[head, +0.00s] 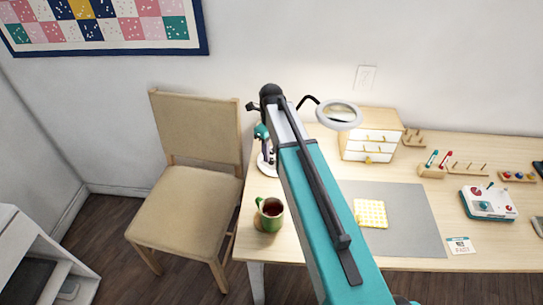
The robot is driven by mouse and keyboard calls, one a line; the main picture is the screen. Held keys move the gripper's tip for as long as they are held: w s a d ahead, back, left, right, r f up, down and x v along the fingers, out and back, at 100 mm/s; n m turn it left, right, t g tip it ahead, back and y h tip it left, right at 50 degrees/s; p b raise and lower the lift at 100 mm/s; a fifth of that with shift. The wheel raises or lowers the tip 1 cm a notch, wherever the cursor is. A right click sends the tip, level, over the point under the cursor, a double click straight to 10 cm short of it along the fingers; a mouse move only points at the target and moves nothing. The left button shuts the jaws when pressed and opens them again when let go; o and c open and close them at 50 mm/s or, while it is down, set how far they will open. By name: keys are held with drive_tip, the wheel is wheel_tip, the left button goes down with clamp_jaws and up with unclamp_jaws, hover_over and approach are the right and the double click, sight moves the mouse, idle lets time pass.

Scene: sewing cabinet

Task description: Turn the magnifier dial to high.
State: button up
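The magnifier (339,114) has a white ring head with a round lens, on a dark bent arm, near the back of the table. A white round base (264,166) shows at the table's left end, partly behind my arm; I cannot tell for sure that it belongs to the magnifier. No dial or its setting can be made out. My teal arm rises across the middle of the view to a dark joint. Small teal and white parts below that joint, above the white base, seem to be my wrist end. My gripper's fingers cannot be made out there.
The wooden table (405,149) holds a green mug (270,213), a grey mat (411,215) with a yellow patterned cloth (371,213), a small drawer cabinet (372,137), a white-and-teal device (488,203) and several peg racks. A beige chair (188,204) stands close at left.

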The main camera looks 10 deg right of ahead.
sight(271, 159)
wheel_tip(271, 159, up, 11)
drive_tip(key=b, duration=0.2)
idle(0.6)
idle(0.5)
